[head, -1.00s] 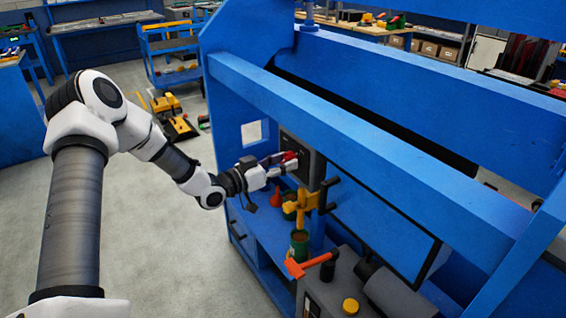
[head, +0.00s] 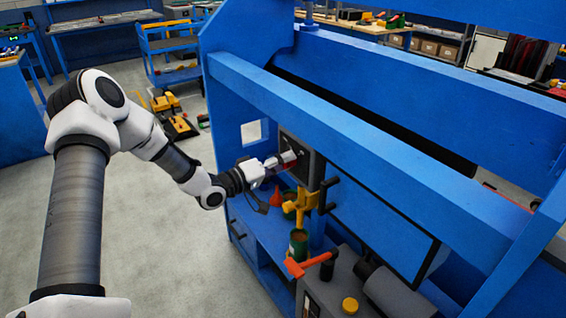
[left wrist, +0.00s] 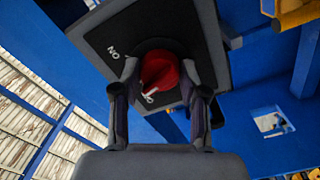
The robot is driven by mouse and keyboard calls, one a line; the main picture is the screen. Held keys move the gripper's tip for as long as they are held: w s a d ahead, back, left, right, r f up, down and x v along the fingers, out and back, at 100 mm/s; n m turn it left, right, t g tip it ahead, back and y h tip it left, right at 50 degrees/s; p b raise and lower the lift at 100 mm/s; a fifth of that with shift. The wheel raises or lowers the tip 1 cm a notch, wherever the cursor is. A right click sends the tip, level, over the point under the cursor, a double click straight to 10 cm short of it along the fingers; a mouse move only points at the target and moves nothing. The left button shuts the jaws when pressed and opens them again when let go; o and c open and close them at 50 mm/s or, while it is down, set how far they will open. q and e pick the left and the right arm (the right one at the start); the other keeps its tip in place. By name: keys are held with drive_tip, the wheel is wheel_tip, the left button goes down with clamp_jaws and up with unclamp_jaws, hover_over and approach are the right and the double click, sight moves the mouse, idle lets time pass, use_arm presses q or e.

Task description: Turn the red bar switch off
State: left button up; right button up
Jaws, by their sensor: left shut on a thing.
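The red bar switch (left wrist: 162,70) sits on the dark face of a grey switch box (left wrist: 95,38); the box also shows in the head view (head: 313,160). A white "ON" label is on the face at upper left of the switch. A white mark by the near end of the switch is partly covered. My left gripper (left wrist: 159,82) is shut on the red switch, one finger on each side. In the head view my left gripper (head: 287,160) reaches the box from the left, and only a little red shows under its fingers.
The box is mounted on a large blue machine frame (head: 400,145). Below it are a yellow valve-like part (head: 305,205), a red funnel (head: 276,197) and green cans (head: 299,243). An orange handle (head: 297,268) is nearer.

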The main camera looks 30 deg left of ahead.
use_arm(q)
drive_tip(key=n, duration=0.5)
drive_tip(key=shift+r+n, duration=0.1)
drive_tip(key=shift+n, duration=0.2)
idle(0.4)
drive_tip(key=o, duration=1.1)
drive_tip(key=shift+o, duration=0.2)
drive_tip(key=v, duration=0.7)
drive_tip(key=shift+s, duration=0.15)
drive_tip(key=shift+a, duration=0.1)
